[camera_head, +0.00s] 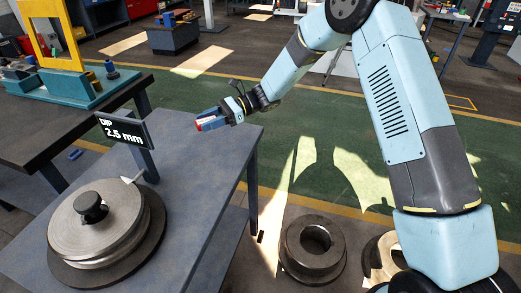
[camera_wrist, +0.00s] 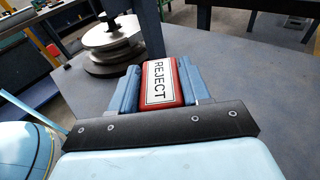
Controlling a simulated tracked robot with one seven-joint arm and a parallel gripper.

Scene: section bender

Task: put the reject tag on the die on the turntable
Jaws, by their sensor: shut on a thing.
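My gripper (camera_head: 207,122) is shut on the red reject tag, which has a white label reading REJECT. The tag (camera_wrist: 162,81) sits between the two blue fingers in the wrist view; only its red end (camera_head: 199,126) shows in the head view. The gripper holds it over the far right part of the grey table. The die (camera_head: 98,222) is a round grooved metal disc with a black knob, resting on the dark turntable (camera_head: 152,240). They also show at the top of the wrist view as the die (camera_wrist: 110,34) and turntable (camera_wrist: 96,69). The gripper is apart from the die.
A display (camera_head: 124,132) reading "DIP 2.5 mm" stands behind the die, with a thin pointer at the die's edge. The grey table (camera_head: 205,170) is bare between die and gripper. Large metal rings (camera_head: 313,255) are on the floor at right. A workbench with a yellow frame (camera_head: 57,35) stands at left.

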